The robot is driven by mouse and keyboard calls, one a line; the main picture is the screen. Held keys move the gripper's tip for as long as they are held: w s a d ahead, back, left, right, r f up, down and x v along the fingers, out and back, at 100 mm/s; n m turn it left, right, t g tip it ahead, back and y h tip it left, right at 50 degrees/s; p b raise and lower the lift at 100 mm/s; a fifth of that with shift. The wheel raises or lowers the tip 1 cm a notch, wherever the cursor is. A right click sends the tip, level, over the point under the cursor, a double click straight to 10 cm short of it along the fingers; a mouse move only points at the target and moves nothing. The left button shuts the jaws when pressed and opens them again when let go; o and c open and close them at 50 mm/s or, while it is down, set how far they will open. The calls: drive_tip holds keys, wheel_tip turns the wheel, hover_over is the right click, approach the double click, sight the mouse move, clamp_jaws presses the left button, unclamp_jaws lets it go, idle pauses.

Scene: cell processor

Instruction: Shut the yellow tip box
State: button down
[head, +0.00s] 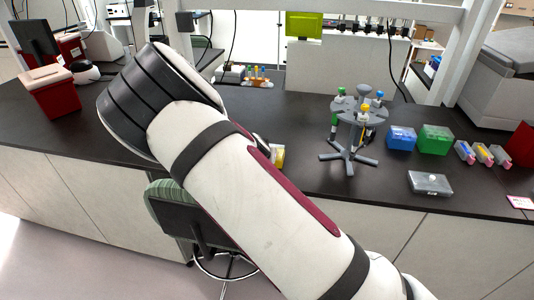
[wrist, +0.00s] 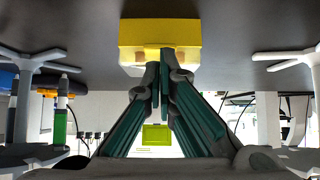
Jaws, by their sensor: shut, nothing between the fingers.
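The yellow tip box (wrist: 160,32) sits on the dark counter straight ahead of my gripper in the wrist view, which looks upside down. Its body is yellow, with a paler part (wrist: 130,57) on the gripper side; I cannot tell how far the lid stands open. In the head view only a small yellow and whitish piece of the box (head: 278,156) shows past my arm. My gripper (wrist: 165,57) is shut and empty, its fingertips overlapping the box's near side in the picture; contact cannot be told. The head view hides my gripper behind my arm.
A grey pipette stand (head: 350,130) stands right of the box. Blue (head: 401,138) and green (head: 435,139) boxes and a clear-lidded box (head: 429,183) lie farther right. A chair (head: 190,210) is at the counter's front. Bare counter lies between box and stand.

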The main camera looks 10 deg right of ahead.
drive_tip(key=shift+s+a+f, duration=0.1)
drive_tip(key=shift+s+f, duration=0.05)
drive_tip(key=shift+f, duration=0.4)
drive_tip(key=shift+s+f, duration=0.15)
drive_tip(key=shift+f, duration=0.4)
drive_tip(key=shift+r, duration=0.1)
drive_tip(key=shift+r+p, duration=0.6)
drive_tip(key=shift+r, duration=0.65)
drive_tip(key=s+a, duration=0.1)
drive_tip(key=s, duration=0.2)
drive_tip(key=s+a, duration=0.1)
drive_tip(key=s, duration=0.2)
drive_tip(key=s+a, duration=0.1)
drive_tip(key=s, duration=0.1)
drive_tip(key=shift+s+a+f, duration=0.25)
drive_tip(key=shift+s+a, duration=0.05)
drive_tip(key=shift+s, duration=0.1)
